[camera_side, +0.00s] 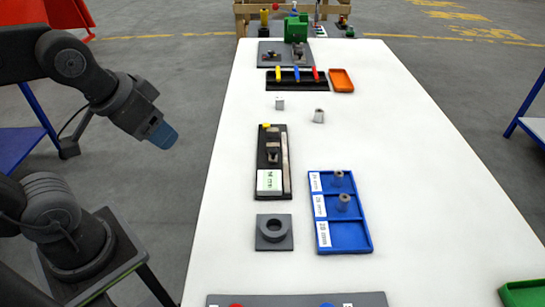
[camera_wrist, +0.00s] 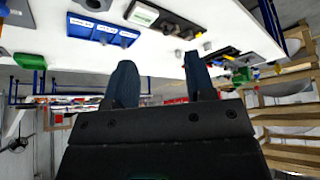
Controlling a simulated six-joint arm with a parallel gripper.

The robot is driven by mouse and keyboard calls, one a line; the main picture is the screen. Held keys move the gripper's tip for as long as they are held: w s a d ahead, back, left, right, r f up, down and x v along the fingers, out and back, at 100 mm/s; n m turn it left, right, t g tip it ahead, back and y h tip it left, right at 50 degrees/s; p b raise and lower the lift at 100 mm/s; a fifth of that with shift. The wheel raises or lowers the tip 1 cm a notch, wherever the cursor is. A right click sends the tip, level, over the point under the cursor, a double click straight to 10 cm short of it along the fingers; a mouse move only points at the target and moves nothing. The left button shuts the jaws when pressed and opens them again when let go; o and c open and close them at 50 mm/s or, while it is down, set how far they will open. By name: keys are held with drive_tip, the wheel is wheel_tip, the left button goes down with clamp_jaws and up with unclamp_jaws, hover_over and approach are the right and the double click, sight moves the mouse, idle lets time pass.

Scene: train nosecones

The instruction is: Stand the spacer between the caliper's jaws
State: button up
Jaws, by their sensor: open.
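In the side view the caliper (camera_side: 272,150) lies on a black board, with a white display block (camera_side: 270,181) at its near end. Grey cylindrical spacers stand in a blue labelled tray (camera_side: 347,236): one in the far compartment (camera_side: 338,178) and one in the middle compartment (camera_side: 343,202); the near compartment is empty. Another grey cylinder (camera_side: 319,116) is on the white table behind the tray. The space between the caliper's jaws is too small to make out. My gripper (camera_side: 163,136) is left of the table, in the air, away from everything. In the wrist view its fingers (camera_wrist: 160,82) are apart and empty.
A grey block with a ring (camera_side: 274,229) sits in front of the caliper. A small pale block (camera_side: 280,103), a rack with coloured handles (camera_side: 297,78) and an orange tray (camera_side: 341,80) are farther back. The table's right side is mostly clear.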

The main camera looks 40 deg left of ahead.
drive_tip(key=shift+o, duration=0.8)
